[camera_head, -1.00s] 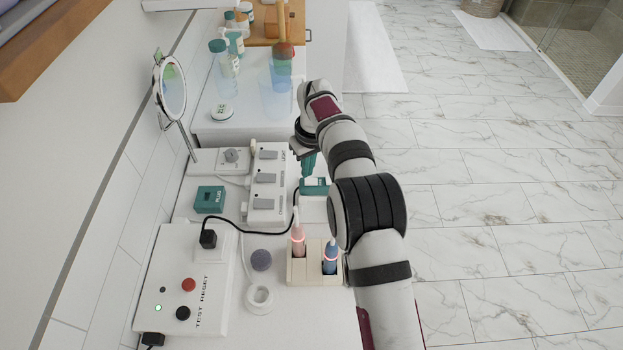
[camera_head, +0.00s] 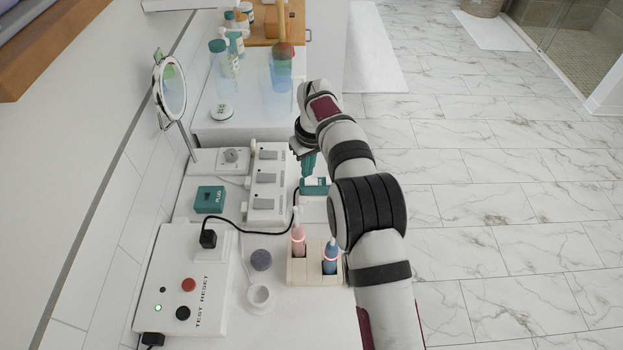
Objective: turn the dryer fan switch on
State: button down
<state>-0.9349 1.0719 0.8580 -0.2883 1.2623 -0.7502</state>
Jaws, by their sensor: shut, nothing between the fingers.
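A white switch box (camera_head: 263,217) stands on the counter left of my arm. It has three grey rocker switches in a row: a far one (camera_head: 268,156), a middle one (camera_head: 266,178) and a near one (camera_head: 264,204). Their labels are too small to read surely, so I cannot tell which is the dryer fan switch, or which way each is set.
A teal block (camera_head: 314,187) sits by the gripper. A holder (camera_head: 313,268) with two lit toothbrushes stands in front. A round mirror (camera_head: 171,87) and bottles stand behind.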

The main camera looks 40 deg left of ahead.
aim_at(308, 181)
jog(key=shift+f, duration=0.85)
dwell(0.3)
notch_tip(308, 181, up, 7)
dwell(0.6)
